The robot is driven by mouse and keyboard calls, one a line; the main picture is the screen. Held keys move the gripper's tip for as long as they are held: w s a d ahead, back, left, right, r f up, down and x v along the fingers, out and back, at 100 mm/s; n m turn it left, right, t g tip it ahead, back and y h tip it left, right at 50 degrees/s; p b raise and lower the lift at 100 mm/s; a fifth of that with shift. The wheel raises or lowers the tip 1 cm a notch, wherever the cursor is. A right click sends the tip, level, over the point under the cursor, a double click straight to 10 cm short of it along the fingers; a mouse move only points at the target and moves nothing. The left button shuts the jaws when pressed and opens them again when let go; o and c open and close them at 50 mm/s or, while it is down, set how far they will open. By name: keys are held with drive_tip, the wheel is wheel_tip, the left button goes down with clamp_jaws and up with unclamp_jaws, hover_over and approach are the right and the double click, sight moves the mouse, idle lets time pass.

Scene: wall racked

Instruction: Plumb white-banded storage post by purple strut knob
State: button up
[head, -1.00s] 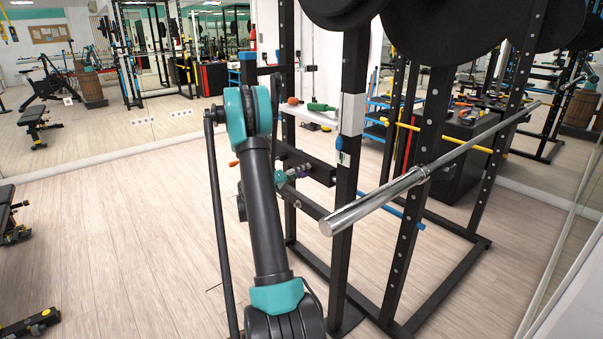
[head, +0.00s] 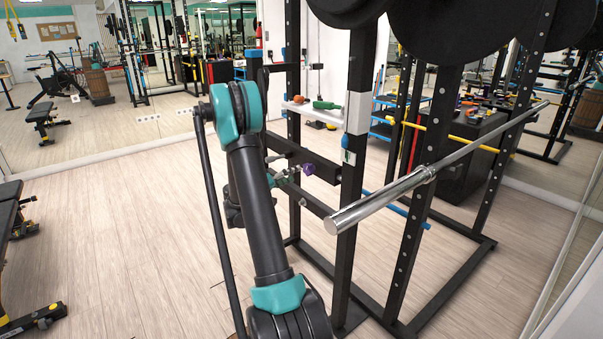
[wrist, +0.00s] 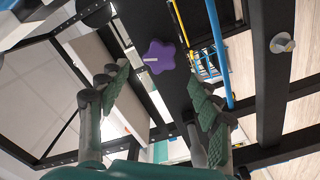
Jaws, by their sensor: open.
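The white-banded post (head: 357,112) is a dark upright of the rack in the head view, with a white band near its upper part and a small blue and white tag below. It runs slanted in the picture; I cannot tell its true lean. The purple knob (head: 308,169) sits beside it at mid height. In the wrist view the star-shaped purple knob (wrist: 159,57) is on a dark bar, with a pale mark on it. My gripper (wrist: 160,85) is open, its green-padded fingers either side below the knob, apart from it. In the head view my gripper (head: 285,178) is small and partly hidden.
A steel barbell (head: 385,198) juts towards me right of the post, with black weight plates (head: 450,30) above. A shelf with a green item (head: 325,105) is behind. A bench (head: 15,225) stands at the left. The wooden floor (head: 130,240) between is clear.

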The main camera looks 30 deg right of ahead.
drive_tip(key=shift+s+a, duration=0.2)
drive_tip(key=shift+a, duration=2)
drive_tip(key=s+a+f+n+t+y, duration=0.1)
drive_tip(key=s+a+f+n+y, duration=0.2)
drive_tip(key=s+a+y, duration=0.6)
drive_tip(key=s+a+f+n+t+y, duration=0.1)
drive_tip(key=s+a+f+n+y, duration=0.2)
drive_tip(key=s+a+y, duration=0.6)
drive_tip(key=s+a+f, duration=0.1)
drive_tip(key=s+a, duration=0.8)
drive_tip(key=a, duration=0.3)
drive_tip(key=shift+s+a+t, duration=0.25)
drive_tip(key=shift+a+t, duration=0.05)
drive_tip(key=shift+a, duration=0.1)
